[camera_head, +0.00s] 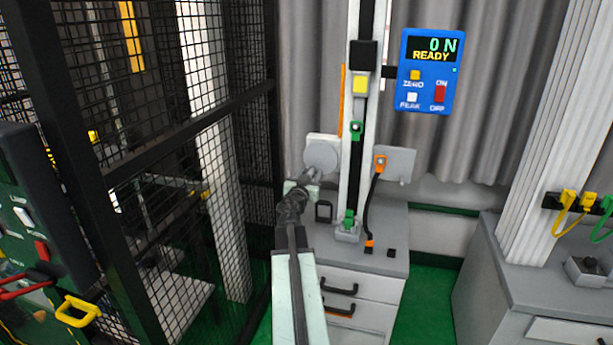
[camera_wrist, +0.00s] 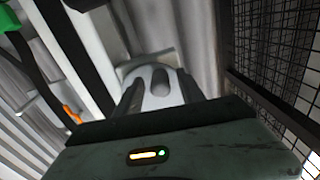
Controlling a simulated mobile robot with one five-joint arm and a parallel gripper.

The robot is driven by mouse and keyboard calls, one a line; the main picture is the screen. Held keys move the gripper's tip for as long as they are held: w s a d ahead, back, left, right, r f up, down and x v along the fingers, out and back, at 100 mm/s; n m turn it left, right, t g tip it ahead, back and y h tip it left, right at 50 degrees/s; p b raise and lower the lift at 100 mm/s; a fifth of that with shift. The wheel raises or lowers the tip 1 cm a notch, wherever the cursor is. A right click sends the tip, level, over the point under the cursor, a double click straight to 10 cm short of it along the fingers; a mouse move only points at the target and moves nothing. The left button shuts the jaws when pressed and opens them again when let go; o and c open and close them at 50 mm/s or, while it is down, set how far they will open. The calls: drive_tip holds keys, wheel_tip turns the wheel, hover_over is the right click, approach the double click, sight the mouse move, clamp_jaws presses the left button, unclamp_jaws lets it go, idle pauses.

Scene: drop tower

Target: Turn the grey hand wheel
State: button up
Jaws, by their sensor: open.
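The grey hand wheel (camera_head: 322,155) is on the left side of the white upright test stand, above the cabinet top. My gripper (camera_head: 309,177) is just in front of its lower part and covers some of its lower edge. In the wrist view a pale rounded part of the wheel (camera_wrist: 148,88), with a darker oval knob (camera_wrist: 160,82), shows between my two open fingers (camera_wrist: 160,96). I cannot tell whether the fingers touch it.
A black mesh fence (camera_head: 200,150) stands close on the left. A blue display (camera_head: 430,70) reads "0 N READY". An orange-ended black cable (camera_head: 370,205) hangs right of the stand. The grey cabinet (camera_head: 385,255) is below. Another grey cabinet (camera_head: 490,275) stands at right.

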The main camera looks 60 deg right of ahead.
clamp_jaws()
